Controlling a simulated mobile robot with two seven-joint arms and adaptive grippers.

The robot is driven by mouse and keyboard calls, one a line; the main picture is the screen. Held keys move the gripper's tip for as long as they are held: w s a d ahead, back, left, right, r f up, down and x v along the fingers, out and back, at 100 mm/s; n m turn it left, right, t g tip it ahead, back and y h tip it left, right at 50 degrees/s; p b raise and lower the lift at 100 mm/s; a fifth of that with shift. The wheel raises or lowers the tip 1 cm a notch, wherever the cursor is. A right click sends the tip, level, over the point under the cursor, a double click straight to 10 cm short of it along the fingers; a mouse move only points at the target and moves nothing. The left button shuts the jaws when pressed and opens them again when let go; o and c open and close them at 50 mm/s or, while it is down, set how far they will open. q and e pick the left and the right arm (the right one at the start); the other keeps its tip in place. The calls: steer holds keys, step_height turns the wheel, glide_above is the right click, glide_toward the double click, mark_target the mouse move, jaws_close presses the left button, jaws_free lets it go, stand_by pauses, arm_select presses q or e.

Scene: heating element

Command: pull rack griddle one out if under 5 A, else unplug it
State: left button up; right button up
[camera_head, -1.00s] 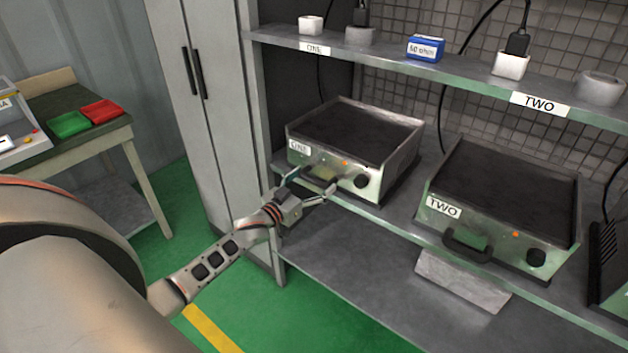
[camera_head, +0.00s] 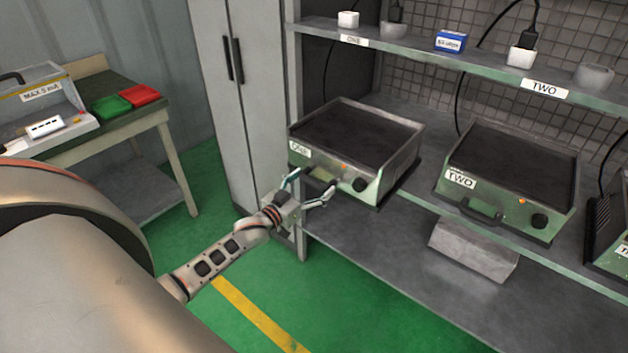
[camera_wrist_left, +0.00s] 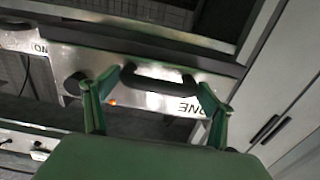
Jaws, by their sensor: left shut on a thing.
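Griddle one (camera_head: 345,140) is a metal box with a dark top, labelled ONE, with an orange light and black knob on its front. It juts out over the front edge of the middle shelf. My left gripper (camera_head: 305,188) is at its front handle. In the left wrist view the two green fingers (camera_wrist_left: 155,98) stand at either end of the dark handle (camera_wrist_left: 158,76), shut on it. A dark plug (camera_head: 393,10) shows at the grey holder above; a white socket (camera_head: 348,19) left of it looks empty. My right gripper is out of view.
Griddle two (camera_head: 505,185) stands to the right, and its plug (camera_head: 528,38) is in a white socket. A blue box (camera_head: 451,41) is on the upper shelf. A tall cabinet (camera_head: 245,110) stands left. A side table holds a meter box (camera_head: 40,95), green tray (camera_head: 110,107) and red tray (camera_head: 139,95).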

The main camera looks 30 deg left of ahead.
arm_select(q)
steer(key=shift+s, duration=0.7)
steer(key=o, duration=1.6)
steer(key=shift+s, duration=0.1)
steer(key=s, duration=0.8)
steer(key=s+a, duration=0.1)
steer(key=s, duration=0.3)
